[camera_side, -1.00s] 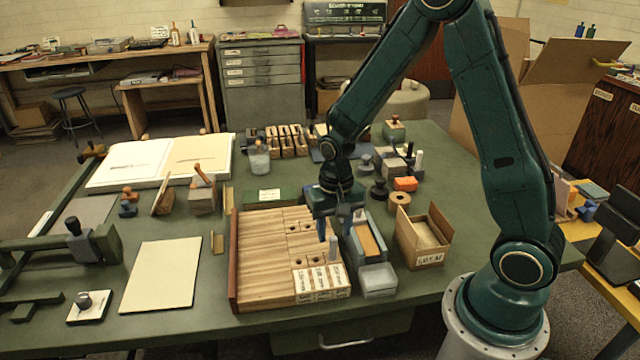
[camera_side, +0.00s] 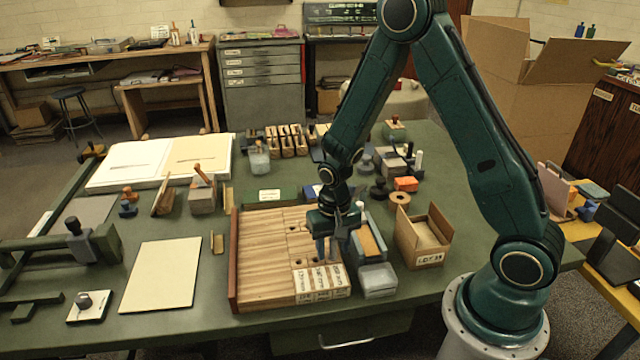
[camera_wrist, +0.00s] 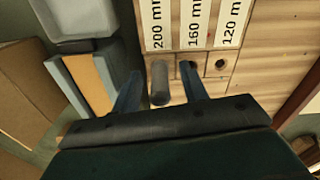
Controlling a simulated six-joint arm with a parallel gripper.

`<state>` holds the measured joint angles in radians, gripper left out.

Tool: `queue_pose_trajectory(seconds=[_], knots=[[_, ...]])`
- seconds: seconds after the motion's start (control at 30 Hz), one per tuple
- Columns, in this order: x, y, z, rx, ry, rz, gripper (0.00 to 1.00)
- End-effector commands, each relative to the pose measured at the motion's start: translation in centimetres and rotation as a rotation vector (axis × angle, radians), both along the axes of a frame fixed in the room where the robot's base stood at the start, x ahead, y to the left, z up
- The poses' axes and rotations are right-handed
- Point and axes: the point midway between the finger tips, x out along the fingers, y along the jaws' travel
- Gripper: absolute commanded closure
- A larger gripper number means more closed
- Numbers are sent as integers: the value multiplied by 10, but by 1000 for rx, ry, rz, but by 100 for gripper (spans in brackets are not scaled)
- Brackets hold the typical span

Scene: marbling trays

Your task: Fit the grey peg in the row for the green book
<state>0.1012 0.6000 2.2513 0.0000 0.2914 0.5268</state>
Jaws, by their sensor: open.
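The grey peg (camera_wrist: 160,86) stands in the wooden board (camera_side: 262,258) in the column labelled 200 mm, near the label strip (camera_side: 321,281). My gripper (camera_wrist: 161,72) is open, with one finger on each side of the peg. I cannot tell whether either finger touches it. In the wrist view, a hole (camera_wrist: 220,64) shows below the 120 mm label, and one finger partly covers the hole below 160 mm. A green flat block with a white label (camera_side: 264,196) lies behind the board; I cannot tell if it is the green book.
A grey tray with an orange strip (camera_side: 370,240) and a pale translucent box (camera_side: 378,281) sit close to the board's right side. An open cardboard box (camera_side: 423,238) stands further right.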

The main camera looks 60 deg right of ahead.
Motion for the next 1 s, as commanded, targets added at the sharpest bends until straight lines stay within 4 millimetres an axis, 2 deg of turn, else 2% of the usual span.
queue_pose_trajectory(seconds=[0.53, 0.57, 0.77, 1.0], knots=[[0, 0, -2, 0, -1, 0, 57], [0, 0, -2, 0, -1, 0, 60], [0, 0, -2, 0, -1, 0, 100], [0, 0, -2, 0, -1, 0, 100]])
